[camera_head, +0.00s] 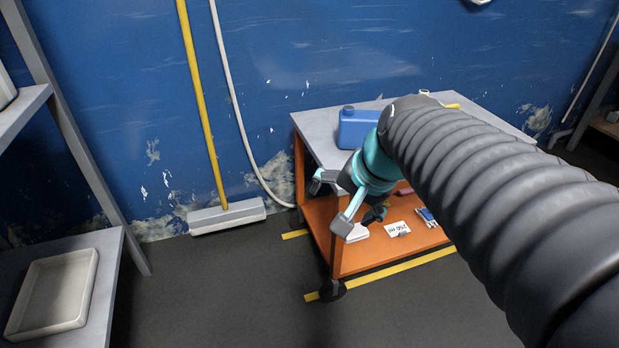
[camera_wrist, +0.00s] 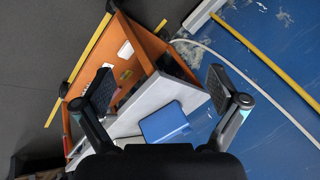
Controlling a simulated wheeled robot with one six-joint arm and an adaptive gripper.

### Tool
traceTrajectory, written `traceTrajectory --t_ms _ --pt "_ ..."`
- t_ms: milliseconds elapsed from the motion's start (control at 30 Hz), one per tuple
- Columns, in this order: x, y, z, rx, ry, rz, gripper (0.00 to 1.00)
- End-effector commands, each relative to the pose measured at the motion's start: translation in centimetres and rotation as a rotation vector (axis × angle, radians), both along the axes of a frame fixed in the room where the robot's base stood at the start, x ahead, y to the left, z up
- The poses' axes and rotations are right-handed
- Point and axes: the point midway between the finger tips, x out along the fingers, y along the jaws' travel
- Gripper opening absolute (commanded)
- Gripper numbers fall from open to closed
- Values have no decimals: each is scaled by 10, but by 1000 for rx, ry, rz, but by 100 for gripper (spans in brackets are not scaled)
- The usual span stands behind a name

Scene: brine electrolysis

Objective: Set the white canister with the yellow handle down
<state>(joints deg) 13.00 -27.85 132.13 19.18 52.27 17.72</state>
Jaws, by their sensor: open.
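My gripper (camera_head: 332,203) is open, with nothing between its fingers. It hangs in front of the left end of the orange cart (camera_head: 352,262). In the wrist view my gripper (camera_wrist: 160,82) has its fingers wide apart, with the cart's grey top (camera_wrist: 158,98) beyond them. I cannot make out a whole white canister with a yellow handle in either view. A small white bit (camera_head: 424,92) and a yellow bit (camera_head: 453,105) show on the cart top behind my arm; I cannot tell what they belong to.
A blue canister (camera_head: 358,127) stands on the cart top, also in the wrist view (camera_wrist: 165,122). Small items lie on the lower shelf. A shelf with a pale tray (camera_head: 28,328) is at left. The floor between is clear.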

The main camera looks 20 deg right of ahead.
Motion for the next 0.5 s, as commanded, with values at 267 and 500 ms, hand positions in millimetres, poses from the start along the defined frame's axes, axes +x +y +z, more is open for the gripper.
traceTrajectory --t_ms 267,500 --pt "-72 18 -24 -394 -59 476 96" --pt "-84 14 -30 -481 -68 574 96"
